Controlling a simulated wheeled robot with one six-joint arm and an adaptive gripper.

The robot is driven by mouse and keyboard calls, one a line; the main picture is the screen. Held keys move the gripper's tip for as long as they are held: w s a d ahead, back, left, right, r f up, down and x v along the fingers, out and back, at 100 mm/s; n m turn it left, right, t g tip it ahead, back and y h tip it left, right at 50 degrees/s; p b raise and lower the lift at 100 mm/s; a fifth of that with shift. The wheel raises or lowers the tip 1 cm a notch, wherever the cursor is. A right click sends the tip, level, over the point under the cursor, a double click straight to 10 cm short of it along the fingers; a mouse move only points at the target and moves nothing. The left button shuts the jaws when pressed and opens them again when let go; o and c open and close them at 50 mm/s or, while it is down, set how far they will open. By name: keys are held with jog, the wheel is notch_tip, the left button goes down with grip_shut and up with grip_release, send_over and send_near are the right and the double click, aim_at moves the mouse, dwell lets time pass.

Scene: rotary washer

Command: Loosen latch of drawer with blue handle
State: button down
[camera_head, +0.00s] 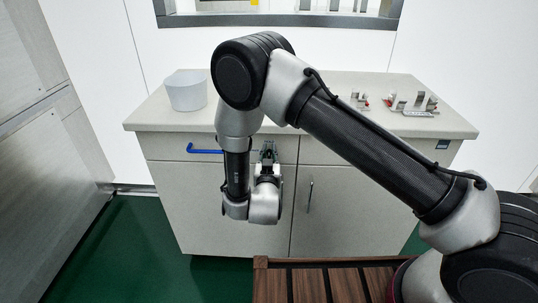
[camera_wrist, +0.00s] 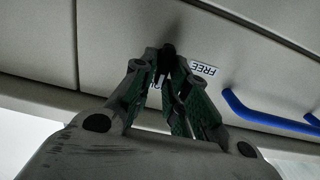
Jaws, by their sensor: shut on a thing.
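The drawer (camera_head: 168,145) with the blue handle (camera_head: 204,150) is at the top left of the counter's front. The blue handle also shows at the right of the wrist view (camera_wrist: 262,116). A small black latch (camera_wrist: 167,52) sits on the front, beside a label reading "FREE" (camera_wrist: 204,69). My gripper (camera_wrist: 165,66) is shut on the latch, its fingertips close to the panel. In the head view my gripper (camera_head: 268,150) is at the right end of the drawer front. A second label behind the fingers is mostly hidden, and the latch's exact angle is hard to tell.
A white tub (camera_head: 186,91) stands on the counter's left (camera_head: 148,117). Small metal parts (camera_head: 413,104) lie on the right. A cabinet door with a vertical handle (camera_head: 310,196) is below right of my gripper. A slatted wooden surface (camera_head: 312,284) is in front.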

jog(key=shift+n, duration=0.3)
jog(key=shift+a+f+n, duration=0.2)
jog(key=shift+a+n, duration=0.05)
jog(key=shift+n, duration=2.45)
jog(key=shift+a+f+n, duration=0.25)
jog(key=shift+a+n, duration=0.05)
jog(key=shift+n, duration=2.4)
jog(key=shift+a+f+n, duration=0.2)
jog(key=shift+a+n, duration=0.05)
jog(key=shift+n, duration=2.45)
jog(key=c, duration=1.5)
grip_release()
jog(key=s, duration=0.7)
jog(key=shift+s+a, duration=0.15)
jog(key=shift+s, duration=0.1)
